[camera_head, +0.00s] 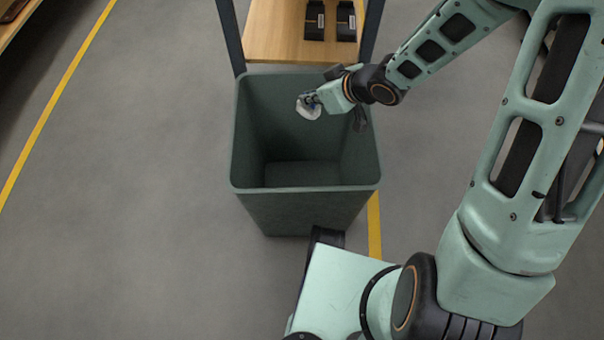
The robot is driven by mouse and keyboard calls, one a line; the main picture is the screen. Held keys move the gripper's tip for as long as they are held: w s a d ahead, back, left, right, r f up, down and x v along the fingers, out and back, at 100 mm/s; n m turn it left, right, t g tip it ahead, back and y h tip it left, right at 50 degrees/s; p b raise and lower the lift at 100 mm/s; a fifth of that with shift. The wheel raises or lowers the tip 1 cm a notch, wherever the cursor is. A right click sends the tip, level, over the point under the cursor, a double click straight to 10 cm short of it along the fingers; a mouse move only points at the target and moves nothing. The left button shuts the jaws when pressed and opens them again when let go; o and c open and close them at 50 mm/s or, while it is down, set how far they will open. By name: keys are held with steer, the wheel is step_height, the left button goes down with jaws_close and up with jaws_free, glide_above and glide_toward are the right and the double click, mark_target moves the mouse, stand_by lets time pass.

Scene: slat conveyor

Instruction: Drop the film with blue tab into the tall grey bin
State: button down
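The tall grey bin (306,212) stands on the floor in the middle of the head view, upright and open at the top; it looks dark grey-green. The part of its inside that shows is empty. My gripper (313,100) reaches in from the right and hangs over the back right part of the bin's opening. A small whitish, crumpled piece, which looks like the film (306,108), is at its fingertips, with a small bluish spot beside it. The fingers appear shut on it. The film shows over the bin's inside; its exact height above the rim is hard to tell.
A wooden shelf (275,35) with dark posts stands just behind the bin and carries two black packages (330,20). Yellow lines (55,105) mark the grey floor. Another wooden edge (12,22) is at the top left. The floor left of the bin is clear.

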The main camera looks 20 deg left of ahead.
steer(key=shift+f, duration=0.5)
steer(key=shift+r, duration=0.1)
steer(key=c, duration=2.1)
jaws_free()
steer(key=shift+v, duration=5.95)
